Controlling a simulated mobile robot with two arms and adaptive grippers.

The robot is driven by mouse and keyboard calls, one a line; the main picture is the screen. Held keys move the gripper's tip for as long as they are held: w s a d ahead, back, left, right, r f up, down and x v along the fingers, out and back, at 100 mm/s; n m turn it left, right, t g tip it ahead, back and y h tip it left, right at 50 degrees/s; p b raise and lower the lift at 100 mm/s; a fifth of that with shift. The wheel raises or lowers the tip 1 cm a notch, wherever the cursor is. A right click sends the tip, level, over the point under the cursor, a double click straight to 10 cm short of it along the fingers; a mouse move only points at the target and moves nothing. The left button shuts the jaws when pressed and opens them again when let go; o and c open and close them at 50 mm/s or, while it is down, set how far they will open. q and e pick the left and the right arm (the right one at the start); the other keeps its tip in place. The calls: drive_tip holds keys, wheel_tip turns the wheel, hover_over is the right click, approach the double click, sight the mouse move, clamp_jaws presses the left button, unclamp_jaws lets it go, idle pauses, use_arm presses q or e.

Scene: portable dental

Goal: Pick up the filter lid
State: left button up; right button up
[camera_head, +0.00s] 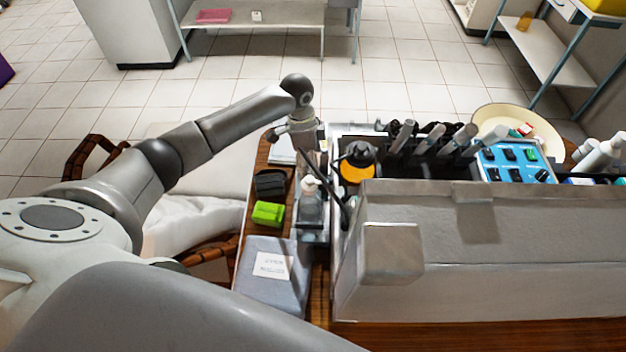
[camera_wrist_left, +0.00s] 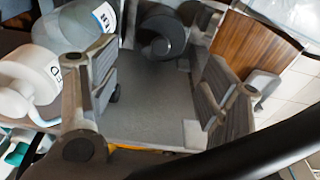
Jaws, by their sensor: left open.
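A round black lid-like part (camera_head: 360,152), which I take for the filter lid, sits over an orange ring (camera_head: 354,174) in the head view, at the left end of the dental unit. My left gripper (camera_head: 298,135) points down just left of it, apart from it. In the left wrist view my left gripper (camera_wrist_left: 160,98) has its two fingers spread wide, with nothing held between them. A dark round part (camera_wrist_left: 162,36) shows beyond the fingers on a grey surface; I cannot tell if it is the same lid. My right gripper is in neither view.
The unit's grey case (camera_head: 480,225) blocks the right. Dental handpieces (camera_head: 432,137) stand behind it. White containers (camera_wrist_left: 30,82) crowd the wrist view's left.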

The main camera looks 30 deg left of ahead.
use_arm(q)
drive_tip(key=shift+w+d+f+p, duration=0.1)
drive_tip(key=shift+f+p, duration=0.15)
drive_tip(key=shift+f, duration=0.95)
drive_tip(key=shift+s+d+f+p, duration=0.1)
drive_tip(key=shift+f+p, duration=0.1)
drive_tip(key=shift+f, duration=1)
drive_tip(key=shift+w+d+f+p, duration=0.1)
drive_tip(key=shift+f+p, duration=0.15)
drive_tip(key=shift+f, duration=0.95)
drive_tip(key=shift+c, duration=0.3)
drive_tip(key=c, duration=0.6)
